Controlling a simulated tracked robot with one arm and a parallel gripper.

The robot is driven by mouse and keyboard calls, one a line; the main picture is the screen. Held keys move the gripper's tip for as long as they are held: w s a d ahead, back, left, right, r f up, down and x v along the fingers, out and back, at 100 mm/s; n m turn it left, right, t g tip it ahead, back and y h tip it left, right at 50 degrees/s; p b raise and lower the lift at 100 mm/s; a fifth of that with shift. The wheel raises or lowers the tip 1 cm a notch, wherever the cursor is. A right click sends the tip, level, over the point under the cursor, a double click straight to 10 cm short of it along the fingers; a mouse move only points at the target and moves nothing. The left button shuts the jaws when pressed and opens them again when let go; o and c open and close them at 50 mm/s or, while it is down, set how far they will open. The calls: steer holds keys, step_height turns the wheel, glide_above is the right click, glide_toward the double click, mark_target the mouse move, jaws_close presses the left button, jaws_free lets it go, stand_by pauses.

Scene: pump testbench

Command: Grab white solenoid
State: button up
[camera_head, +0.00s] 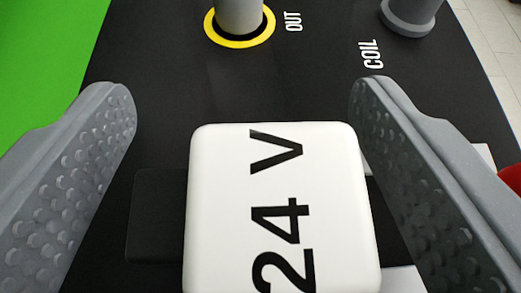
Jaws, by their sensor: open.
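The white solenoid (225,215) is a rounded white block marked "24 V" in black, at the lower middle of the head camera view. Its lower end is cut off by the frame edge. My gripper (245,100) is open, with one grey studded finger on each side of the solenoid. The left finger stands apart from it with a clear gap. The right finger is closer to its right side; whether they touch I cannot tell.
A grey post in a yellow ring (239,42) marked "OUT" stands beyond the solenoid. A grey cylinder (409,18) near "COIL" is at the top right. A dark block (155,215) lies left of the solenoid. A red part (511,178) shows at the right edge.

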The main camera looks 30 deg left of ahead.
steer(key=shift+c, duration=0.3)
steer(key=c, duration=1.2)
steer(key=shift+o, duration=0.2)
steer(key=shift+r, duration=0.1)
